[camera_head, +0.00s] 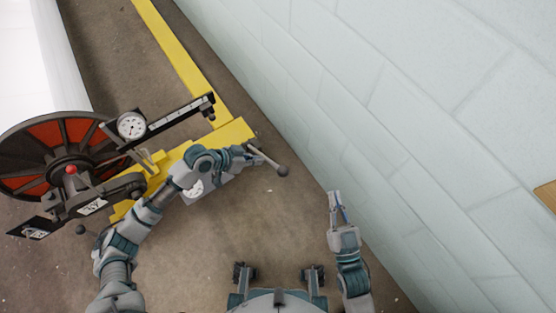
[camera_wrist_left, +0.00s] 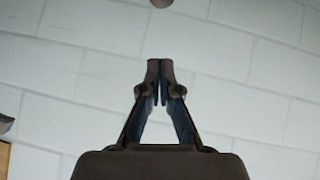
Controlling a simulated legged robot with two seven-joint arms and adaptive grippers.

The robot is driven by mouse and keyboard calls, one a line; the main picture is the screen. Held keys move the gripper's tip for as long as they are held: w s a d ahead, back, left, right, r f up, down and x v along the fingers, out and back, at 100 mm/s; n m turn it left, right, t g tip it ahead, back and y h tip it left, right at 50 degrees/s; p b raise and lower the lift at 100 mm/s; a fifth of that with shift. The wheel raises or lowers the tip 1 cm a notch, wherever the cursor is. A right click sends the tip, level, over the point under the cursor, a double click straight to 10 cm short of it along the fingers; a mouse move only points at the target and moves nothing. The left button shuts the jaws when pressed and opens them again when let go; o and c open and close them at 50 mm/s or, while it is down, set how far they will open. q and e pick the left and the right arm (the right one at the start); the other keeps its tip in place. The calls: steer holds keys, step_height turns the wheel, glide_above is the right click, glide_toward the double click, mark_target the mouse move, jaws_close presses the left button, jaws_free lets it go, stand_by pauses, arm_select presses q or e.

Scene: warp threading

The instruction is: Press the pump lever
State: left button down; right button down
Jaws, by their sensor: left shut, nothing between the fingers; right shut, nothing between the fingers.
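The pump lever (camera_head: 268,159) is a thin grey rod with a dark ball knob (camera_head: 282,171) at its end, sticking out to the right of the yellow-based machine. My left gripper (camera_head: 256,159) is shut and empty, close beside the rod, short of the knob; I cannot tell whether it touches. In the left wrist view the shut left fingers (camera_wrist_left: 160,66) point at the pale wall, and a dark rounded thing, likely the knob (camera_wrist_left: 162,2), is cut off at the top edge. My right gripper (camera_head: 335,197) is shut and empty, right of the lever near the wall.
The machine has a large black and orange wheel (camera_head: 40,145), a red knob (camera_head: 71,170), a dial gauge (camera_head: 131,125) and a yellow base (camera_head: 232,134). A pale block wall (camera_head: 400,120) runs along the right. The grey floor (camera_head: 255,220) between my arms is clear.

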arm_select(q)
steer(key=shift+a+r, duration=0.1)
steer(key=shift+a, duration=0.1)
arm_select(e)
steer(key=shift+a+r, duration=0.15)
steer(key=shift+a, duration=0.05)
